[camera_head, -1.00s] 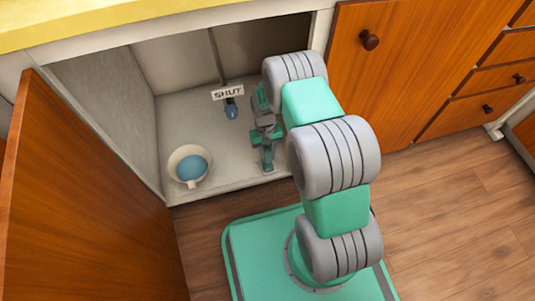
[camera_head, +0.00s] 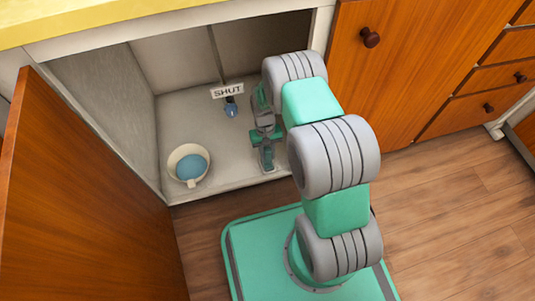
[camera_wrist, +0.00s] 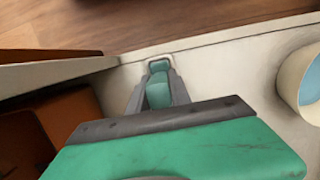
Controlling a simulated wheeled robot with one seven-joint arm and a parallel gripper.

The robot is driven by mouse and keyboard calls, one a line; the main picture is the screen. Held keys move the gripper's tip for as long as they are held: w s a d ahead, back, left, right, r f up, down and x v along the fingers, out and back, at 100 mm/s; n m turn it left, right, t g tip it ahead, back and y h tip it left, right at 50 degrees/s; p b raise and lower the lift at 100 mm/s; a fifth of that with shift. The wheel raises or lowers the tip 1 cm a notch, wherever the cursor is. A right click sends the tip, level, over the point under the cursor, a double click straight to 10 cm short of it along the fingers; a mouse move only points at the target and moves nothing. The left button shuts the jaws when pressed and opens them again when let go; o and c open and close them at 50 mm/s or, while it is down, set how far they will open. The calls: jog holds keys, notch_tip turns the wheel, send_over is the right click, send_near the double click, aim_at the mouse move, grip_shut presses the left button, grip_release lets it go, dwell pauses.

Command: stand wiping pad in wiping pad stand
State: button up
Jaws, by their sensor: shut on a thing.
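The teal wiping pad (camera_wrist: 157,94) is between the two grey fingers of my gripper (camera_wrist: 160,88), which is shut on it. In the head view my gripper (camera_head: 266,148) points down inside the open cabinet near its front edge, with the pad (camera_head: 267,158) at its tips. A small pale rim, which looks like the wiping pad stand (camera_wrist: 148,70), shows around the pad's far end in the wrist view. The fingers hide part of it. I cannot tell whether the pad is seated in it or just above it.
A cream cup (camera_head: 174,163) with blue inside stands to the left on the cabinet floor (camera_head: 215,150). A blue valve (camera_head: 231,108) with a SHUT tag (camera_head: 227,91) is behind. The open wooden door (camera_head: 80,200) is at left. The floor between cup and gripper is clear.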

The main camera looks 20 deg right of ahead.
jog(key=o, duration=0.3)
jog(key=shift+o, duration=0.3)
jog(key=o, duration=0.5)
jog(key=shift+c, duration=0.4)
jog(key=r+p, duration=0.2)
jog(key=r, duration=0.1)
jog(key=w+r+p, duration=0.1)
jog(key=r+p, duration=0.1)
jog(key=r, duration=0.1)
jog(key=r+p, duration=0.2)
jog(key=r, duration=0.1)
jog(key=shift+w, duration=0.2)
jog(key=shift+f, duration=0.1)
